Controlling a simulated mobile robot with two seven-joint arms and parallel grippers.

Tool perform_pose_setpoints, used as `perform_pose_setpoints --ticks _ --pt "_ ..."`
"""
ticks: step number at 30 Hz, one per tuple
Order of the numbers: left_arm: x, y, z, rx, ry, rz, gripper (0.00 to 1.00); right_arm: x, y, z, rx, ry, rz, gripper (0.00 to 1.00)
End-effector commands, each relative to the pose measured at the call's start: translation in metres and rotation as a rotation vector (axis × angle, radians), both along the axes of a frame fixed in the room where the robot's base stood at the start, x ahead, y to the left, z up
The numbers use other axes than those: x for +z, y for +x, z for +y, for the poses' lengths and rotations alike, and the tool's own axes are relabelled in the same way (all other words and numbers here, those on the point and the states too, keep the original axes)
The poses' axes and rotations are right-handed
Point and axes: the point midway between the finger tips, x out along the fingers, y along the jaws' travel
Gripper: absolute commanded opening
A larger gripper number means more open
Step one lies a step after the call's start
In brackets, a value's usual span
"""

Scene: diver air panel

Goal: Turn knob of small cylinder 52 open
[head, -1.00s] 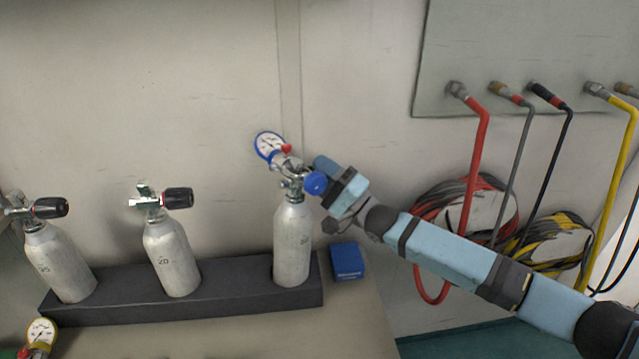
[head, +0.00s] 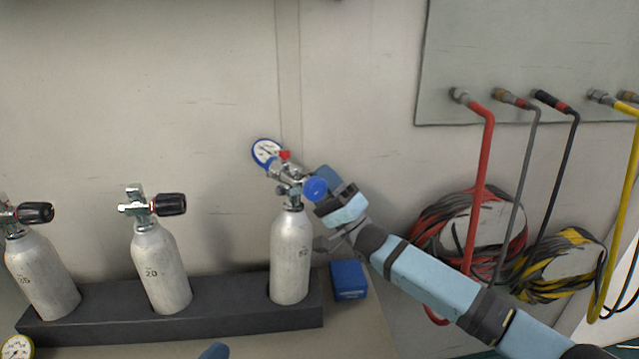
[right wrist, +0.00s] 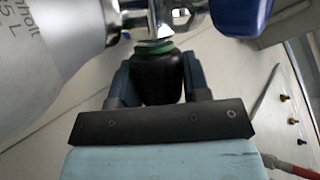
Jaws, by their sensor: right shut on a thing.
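Small cylinder 52 (head: 290,258) is the grey one at the right end of the dark rack, upright. A regulator with a blue-rimmed gauge (head: 266,152) and a round blue knob (head: 315,189) sits at its valve. My right gripper (head: 328,182) is at the valve's right side, partly behind the blue knob. In the right wrist view, its two fingers stand on either side of the black valve knob (right wrist: 162,80), which has a green ring at its base. The gripper is shut on this knob. A small blue tip at the bottom edge may be my left gripper; its state is unclear.
Cylinder 20 (head: 162,268) and another grey cylinder (head: 42,275) stand further left in the rack (head: 225,312), with black knobs. A blue box (head: 348,280) sits right of the rack. Hoses (head: 483,185) hang at the right.

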Motion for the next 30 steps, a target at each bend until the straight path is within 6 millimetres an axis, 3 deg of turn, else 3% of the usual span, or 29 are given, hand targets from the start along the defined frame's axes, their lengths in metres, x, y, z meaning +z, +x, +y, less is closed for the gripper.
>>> perform_pose_setpoints --ticks 3,4,6,7,19,25,30 --pt "0.0 0.0 0.0 0.0 0.0 0.001 1.0 -0.001 0.0 0.0 -0.001 -0.002 0.0 0.2" --pt "0.0 0.0 0.0 0.0 0.0 0.001 1.0 0.0 0.0 0.0 -0.001 -0.002 0.0 0.5" --pt "0.0 0.0 0.0 0.0 0.0 0.001 1.0 0.0 0.0 0.0 -0.001 -0.001 0.0 0.66" --pt "0.0 0.0 0.0 0.0 0.0 0.001 1.0 0.0 0.0 0.0 0.0 -0.002 0.001 0.69" --pt "0.0 0.001 0.0 0.001 0.007 0.007 1.0 -0.007 -0.002 -0.007 0.0 -0.002 0.001 0.69" --pt "-0.005 0.003 0.005 0.014 0.037 0.04 1.0 -0.035 -0.013 -0.033 -0.002 -0.003 0.006 0.69" --pt "-0.02 0.002 0.007 0.023 0.068 0.098 1.0 -0.062 -0.025 -0.058 -0.002 -0.004 0.003 0.69"
